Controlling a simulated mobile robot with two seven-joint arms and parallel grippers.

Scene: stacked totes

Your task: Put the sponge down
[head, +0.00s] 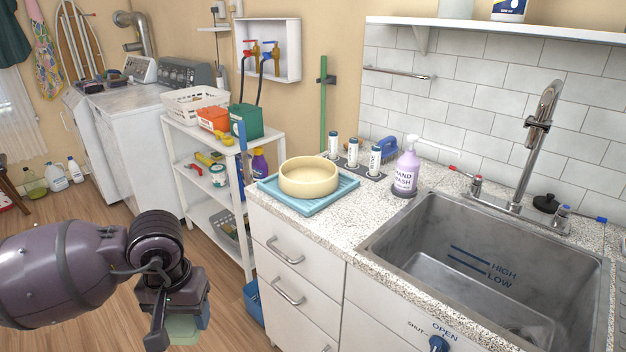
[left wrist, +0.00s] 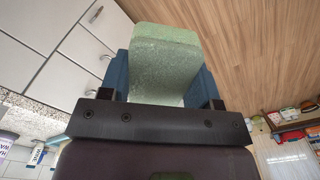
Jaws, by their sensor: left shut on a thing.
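My left gripper (head: 180,318) hangs over the wooden floor, in front and to the left of the white drawer cabinet (head: 290,285). It is shut on a pale green sponge (head: 183,330), which shows at the lower edge of the head view, partly hidden by the gripper. In the left wrist view the sponge (left wrist: 163,60) sits between the two blue-padded fingers (left wrist: 163,88) and sticks out past them, with only floor and cabinet behind it. My right gripper is not in view.
A speckled counter (head: 345,228) holds a blue tray (head: 335,197) with a cream basin (head: 308,178), a soap bottle (head: 406,172) and several white cylinders. A grey sink (head: 440,230) is at the right. A white shelf cart (head: 190,155) stands behind.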

